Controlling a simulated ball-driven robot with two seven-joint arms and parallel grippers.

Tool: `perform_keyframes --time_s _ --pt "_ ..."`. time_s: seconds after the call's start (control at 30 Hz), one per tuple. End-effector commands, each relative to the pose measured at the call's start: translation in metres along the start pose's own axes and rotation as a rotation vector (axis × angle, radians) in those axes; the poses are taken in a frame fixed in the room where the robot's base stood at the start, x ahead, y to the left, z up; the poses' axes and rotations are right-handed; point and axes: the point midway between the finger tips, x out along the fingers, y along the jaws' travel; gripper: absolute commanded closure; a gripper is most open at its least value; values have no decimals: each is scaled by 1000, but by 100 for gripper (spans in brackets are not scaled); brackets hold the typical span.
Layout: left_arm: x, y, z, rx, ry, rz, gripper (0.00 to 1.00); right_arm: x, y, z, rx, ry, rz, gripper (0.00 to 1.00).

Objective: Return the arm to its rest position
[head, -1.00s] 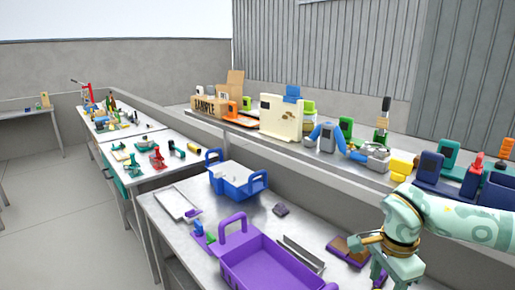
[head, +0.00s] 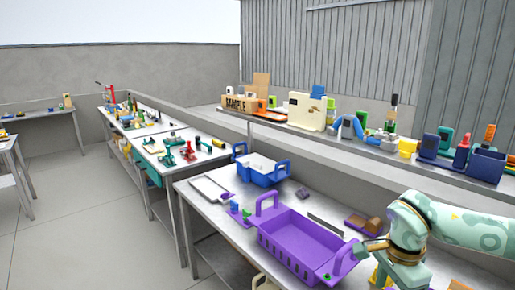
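My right arm (head: 445,220) comes in from the right edge, pale teal with a darker pattern and a gold-brown wrist ring. It reaches over the near right end of the metal workbench. My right gripper (head: 384,278) points down at the bottom edge of the head view, partly cut off. Its fingertips are not clear, so its opening cannot be told. A purple tray (head: 298,246) lies on the bench just left of it; the tray's right handle is close to the wrist in the picture. My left gripper is not clearly in view.
A blue-handled bin (head: 262,171) and a white tray (head: 208,187) stand farther back on the bench. A brown object on a purple base (head: 364,224) lies left of my arm. A shelf (head: 330,142) behind holds several devices and a dark blue box (head: 487,165). Open floor (head: 85,230) lies left.

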Motion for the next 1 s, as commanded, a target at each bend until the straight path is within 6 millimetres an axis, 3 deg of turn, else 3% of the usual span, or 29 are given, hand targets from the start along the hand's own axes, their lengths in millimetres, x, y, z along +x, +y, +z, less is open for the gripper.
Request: perform_keyframes --time_s 0.2,0.37,0.47,0.67,0.77,0.87,0.93,1.0 --pt "0 -1 6 2 -9 -1 64 14 -7 26 44 -114 12 47" --pt "0 -2 0 1 0 -2 64 27 -13 54 102 -237 28 47" --pt "0 -2 -4 1 7 -3 64 36 -18 77 163 -345 45 47" --pt "0 -1 3 2 -4 -2 64 60 -35 143 412 -688 126 47" --pt "0 -1 4 2 -6 -1 64 72 -49 174 634 -909 200 47" --pt "0 -1 4 2 -6 -2 64 96 -68 196 988 -1172 323 47" --pt "0 -2 4 2 -6 -2 64 132 -80 194 1370 -1363 445 47" --pt "0 -2 4 2 -6 -2 64 191 -78 172 1838 -1503 574 47"
